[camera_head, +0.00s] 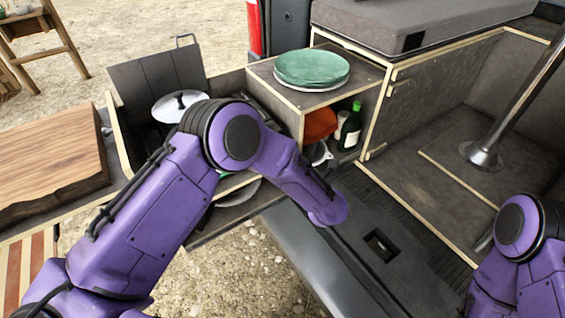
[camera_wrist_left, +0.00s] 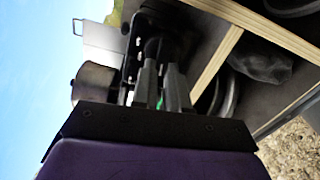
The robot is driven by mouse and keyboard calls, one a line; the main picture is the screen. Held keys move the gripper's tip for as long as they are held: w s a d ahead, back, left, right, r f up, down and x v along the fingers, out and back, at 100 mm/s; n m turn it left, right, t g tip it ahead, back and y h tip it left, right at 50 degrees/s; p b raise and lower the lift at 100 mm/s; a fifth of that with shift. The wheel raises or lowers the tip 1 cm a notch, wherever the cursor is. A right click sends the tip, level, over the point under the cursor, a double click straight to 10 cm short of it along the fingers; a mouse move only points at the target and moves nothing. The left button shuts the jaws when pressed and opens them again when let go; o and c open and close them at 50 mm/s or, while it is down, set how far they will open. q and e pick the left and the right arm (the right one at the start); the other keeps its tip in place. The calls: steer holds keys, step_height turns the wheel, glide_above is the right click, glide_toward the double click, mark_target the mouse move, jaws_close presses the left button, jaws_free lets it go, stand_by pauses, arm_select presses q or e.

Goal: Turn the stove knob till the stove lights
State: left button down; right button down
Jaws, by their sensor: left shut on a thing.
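The stove stands in the pulled-out kitchen unit, mostly hidden by my left arm in the head view; its grey folding windshield (camera_head: 155,78) and a lidded pot (camera_head: 180,105) show there. In the left wrist view a dark stove panel with holes (camera_wrist_left: 131,48) is seen sideways, with the pot (camera_wrist_left: 93,82) beside it. My left gripper (camera_wrist_left: 161,72) has its fingers close together, shut on the dark stove knob (camera_wrist_left: 162,46) at their tips. The knob's marking cannot be read. The burner is hidden, and no flame shows. In the head view the left gripper is hidden behind its arm; only the right arm shows, not its gripper.
Green plates (camera_head: 312,67) lie on the cabinet (camera_head: 292,98) right of the stove. A green bottle (camera_head: 350,127) and an orange item (camera_head: 319,124) stand in its shelf. A wooden board (camera_head: 45,160) lies on the left. A metal post (camera_head: 515,95) stands in the van.

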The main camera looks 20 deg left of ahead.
arm_select(q)
steer(key=shift+f+n+b, duration=0.2)
steer(key=shift+n+b, duration=0.6)
steer(key=shift+n, duration=0.35)
steer(key=shift+f+n+b, duration=0.2)
steer(key=shift+n+b, duration=0.6)
steer(key=shift+n, duration=0.35)
arm_select(e)
steer(key=shift+f, duration=1.9)
arm_select(q)
steer(key=shift+w, duration=0.1)
arm_select(e)
steer(key=shift+f, duration=0.1)
arm_select(q)
steer(key=c, duration=1.1)
jaws_free()
steer(key=shift+r, duration=0.1)
steer(key=shift+c, duration=0.2)
